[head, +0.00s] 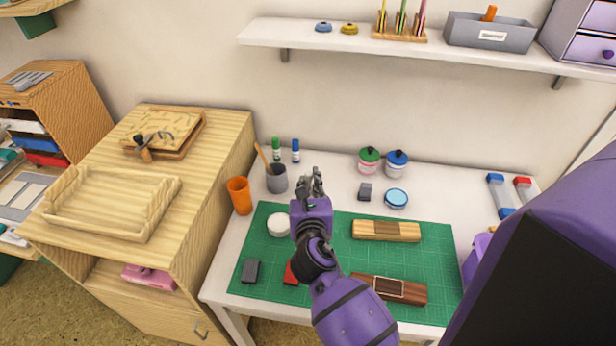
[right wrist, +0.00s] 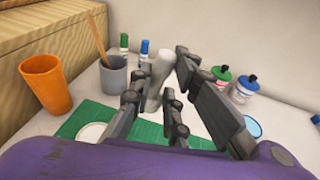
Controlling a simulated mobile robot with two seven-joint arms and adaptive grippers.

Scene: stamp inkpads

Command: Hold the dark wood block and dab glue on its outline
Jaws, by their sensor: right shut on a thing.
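The dark wood block (head: 412,292) lies on the front part of the green cutting mat (head: 440,262), with a pale rectangular outline on its top. My right gripper (head: 312,182) is over the back of the mat, away from the block. In the right wrist view its fingers (right wrist: 160,100) are shut on a whitish, bottle-like thing (right wrist: 161,70), partly hidden by the fingers; I cannot tell for sure that it is glue. My left gripper is not in view, and nothing is seen holding the block.
A lighter wood block (head: 372,229), a white round dish (head: 279,225), a grey block (head: 251,271) and a red piece (head: 290,274) are on the mat. A shelf (head: 350,43) overhangs.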

